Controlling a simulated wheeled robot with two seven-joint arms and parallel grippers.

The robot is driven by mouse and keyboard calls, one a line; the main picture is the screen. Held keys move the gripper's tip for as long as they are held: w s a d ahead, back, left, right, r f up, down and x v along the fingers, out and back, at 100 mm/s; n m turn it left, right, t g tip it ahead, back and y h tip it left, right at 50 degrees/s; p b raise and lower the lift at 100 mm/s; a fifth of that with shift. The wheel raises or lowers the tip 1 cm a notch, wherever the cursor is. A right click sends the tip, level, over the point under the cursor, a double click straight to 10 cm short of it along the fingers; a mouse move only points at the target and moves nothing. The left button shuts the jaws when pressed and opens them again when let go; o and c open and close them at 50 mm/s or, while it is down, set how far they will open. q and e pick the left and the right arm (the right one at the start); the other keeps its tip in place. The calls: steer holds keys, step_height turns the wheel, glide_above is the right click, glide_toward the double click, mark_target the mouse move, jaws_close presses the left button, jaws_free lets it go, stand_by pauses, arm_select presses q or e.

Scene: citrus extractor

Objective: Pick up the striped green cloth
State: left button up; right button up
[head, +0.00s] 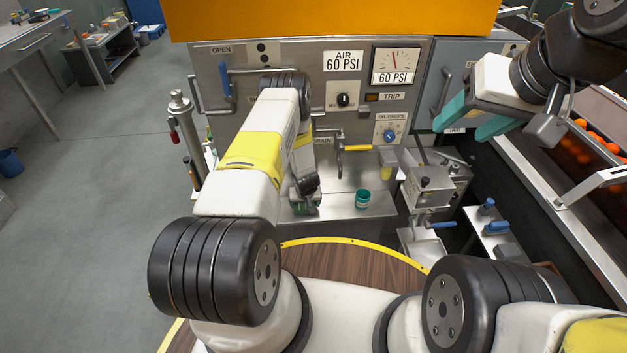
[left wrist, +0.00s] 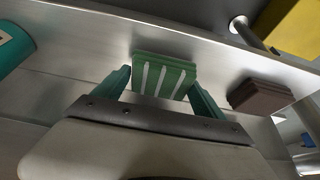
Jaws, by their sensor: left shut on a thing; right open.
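The striped green cloth (left wrist: 163,76) shows in the left wrist view as a folded green block with white stripes. It sits between the fingers of my left gripper (left wrist: 160,84), which is shut on it. In the head view my left gripper (head: 304,204) is low over the steel shelf below the panel, mostly hidden by my own arm. I cannot tell whether the cloth still touches the shelf. My right gripper (head: 468,122) is open and empty, raised at the upper right in front of the machine.
The steel shelf (head: 340,212) holds a teal jar (head: 362,198) to the right of my left gripper. A brown block (left wrist: 260,95) lies close to the right of the cloth. A sampling device (head: 428,187) stands further right. A drain handle (head: 357,148) projects above the shelf.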

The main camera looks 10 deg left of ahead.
mark_target(304, 206)
arm_select(q)
steer(key=v, duration=0.3)
steer(key=shift+a, duration=0.2)
steer(key=s+r, duration=0.1)
steer(key=s, duration=1.4)
steer(key=shift+r, duration=0.25)
